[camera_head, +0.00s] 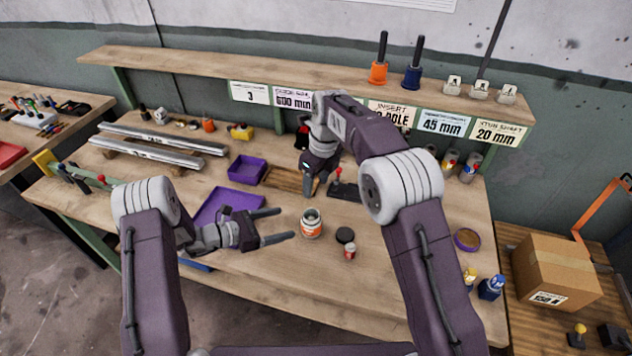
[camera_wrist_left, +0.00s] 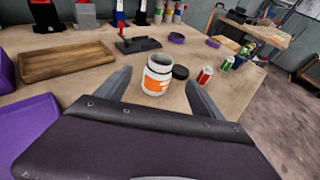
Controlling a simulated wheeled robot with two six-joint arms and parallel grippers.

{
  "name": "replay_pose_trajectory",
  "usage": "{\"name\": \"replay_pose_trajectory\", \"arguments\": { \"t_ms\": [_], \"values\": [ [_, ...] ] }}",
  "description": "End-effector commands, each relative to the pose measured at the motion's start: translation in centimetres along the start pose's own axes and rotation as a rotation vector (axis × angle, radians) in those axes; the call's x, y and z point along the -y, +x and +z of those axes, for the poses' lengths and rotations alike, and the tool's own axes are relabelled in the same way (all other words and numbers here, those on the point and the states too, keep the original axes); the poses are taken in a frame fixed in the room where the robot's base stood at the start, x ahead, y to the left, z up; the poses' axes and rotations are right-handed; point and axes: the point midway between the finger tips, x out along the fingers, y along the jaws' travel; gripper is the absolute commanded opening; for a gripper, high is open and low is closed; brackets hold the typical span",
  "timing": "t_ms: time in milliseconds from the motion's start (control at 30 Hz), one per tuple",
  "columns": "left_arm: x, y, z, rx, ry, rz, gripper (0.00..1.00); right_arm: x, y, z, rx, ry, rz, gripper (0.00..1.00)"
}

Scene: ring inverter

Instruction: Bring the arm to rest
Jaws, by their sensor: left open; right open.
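My left gripper (camera_head: 279,224) is open and empty over the left-middle of the workbench (camera_head: 400,284). Its fingers point right, toward an open white jar (camera_head: 311,223) with an orange label. In the left wrist view the jar (camera_wrist_left: 158,75) shows between and beyond the two fingertips (camera_wrist_left: 160,85), with no visible contact. My right gripper (camera_head: 317,180) is open above the back middle of the bench and points down. It holds nothing that I can see. A wooden tray (camera_head: 284,180) lies beside and partly behind it.
A black lid (camera_head: 345,235) and a small red can (camera_head: 350,252) stand right of the jar. A purple tray (camera_head: 212,205) lies behind the left gripper, and a purple bin (camera_head: 247,170) farther back. A black base with a red knob (camera_head: 342,187) stands near the right gripper.

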Motion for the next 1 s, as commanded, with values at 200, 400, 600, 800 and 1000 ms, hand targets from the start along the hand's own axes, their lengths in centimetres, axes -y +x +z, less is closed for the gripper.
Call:
{"name": "replay_pose_trajectory", "arguments": {
  "t_ms": [200, 400, 600, 800, 1000],
  "values": [
    [0.1, -0.8, 0.0, 0.0, 0.0, -0.001, 0.77, 0.0, 0.0, 0.0, 0.0, 0.0, 0.0, 0.53],
    [0.3, -0.6, 0.1, 0.0, 0.002, -0.008, 0.77, 0.2, 0.0, -0.1, 0.0, 0.005, -0.001, 0.53],
    [1.1, 0.8, 8.6, 0.025, 0.2, -0.069, 0.77, 2.7, -5.5, -2.4, 0.053, 0.073, -0.049, 0.53],
    [12.4, -1.1, 12.8, -0.161, 0.566, -0.401, 0.77, 1.6, -6.7, -11.5, -0.006, -0.034, -0.046, 0.53],
    [19.6, -9.6, 7.4, -0.517, 1.099, -0.771, 0.77, -3.1, -3.4, -22.0, -0.071, -0.692, -0.018, 0.53]
  ]
}}
